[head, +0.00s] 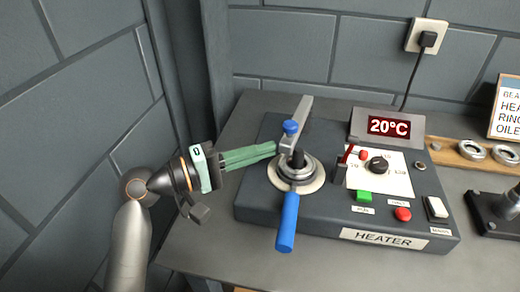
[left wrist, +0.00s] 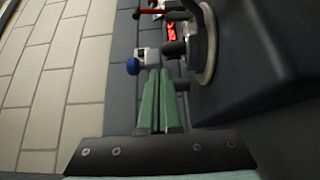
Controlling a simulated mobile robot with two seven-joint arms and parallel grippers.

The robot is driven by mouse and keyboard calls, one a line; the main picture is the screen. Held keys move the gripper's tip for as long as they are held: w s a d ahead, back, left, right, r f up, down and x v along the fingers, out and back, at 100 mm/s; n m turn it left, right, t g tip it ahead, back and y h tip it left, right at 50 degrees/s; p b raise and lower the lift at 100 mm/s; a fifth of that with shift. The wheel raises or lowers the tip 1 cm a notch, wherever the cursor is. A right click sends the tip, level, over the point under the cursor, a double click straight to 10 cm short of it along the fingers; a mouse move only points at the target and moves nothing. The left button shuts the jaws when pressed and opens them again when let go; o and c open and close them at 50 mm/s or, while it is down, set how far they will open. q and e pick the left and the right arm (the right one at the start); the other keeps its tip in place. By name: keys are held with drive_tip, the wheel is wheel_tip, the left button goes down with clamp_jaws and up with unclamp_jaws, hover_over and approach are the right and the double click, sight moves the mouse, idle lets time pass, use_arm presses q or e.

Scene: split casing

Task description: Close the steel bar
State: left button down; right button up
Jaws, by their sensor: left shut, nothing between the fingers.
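The steel bar (head: 302,111) is a flat grey bar on the heater, running from near the ring post toward the back. A blue knob (head: 291,127) sits on it; the knob also shows in the left wrist view (left wrist: 133,66). My left gripper (head: 276,149) has green fingers pressed together, with nothing between them. Its tips are just left of the bar's near end, close to the post; I cannot tell whether they touch. In the left wrist view the fingertips (left wrist: 160,72) point toward the bar's end (left wrist: 148,55). My right gripper is not in view.
The heater (head: 262,190) has a round plate with a metal ring (head: 297,170), a blue handle (head: 287,222) pointing forward, a red lever, a dial, buttons and a display (head: 389,126) reading 20°C. A wooden tray (head: 447,154) with rings stands right. A wall is close at left.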

sight(289, 155)
use_arm(q)
drive_tip(key=shift+s+d+r+p, duration=0.1)
drive_tip(key=shift+s+d+p, duration=0.1)
drive_tip(key=shift+p, duration=0.15)
drive_tip(key=shift+s+d+r+p, duration=0.1)
drive_tip(key=shift+s+d+p, duration=0.3)
drive_tip(key=shift+d+p, duration=0.45)
drive_tip(key=shift+s+d, duration=0.15)
drive_tip(key=shift+d, duration=0.15)
drive_tip(key=shift+s+d+f, duration=0.1)
drive_tip(key=shift+f, duration=0.1)
drive_tip(key=shift+a, duration=0.2)
drive_tip(key=b+v, duration=0.1)
drive_tip(key=v, duration=1.1)
drive_tip(key=shift+a, duration=0.15)
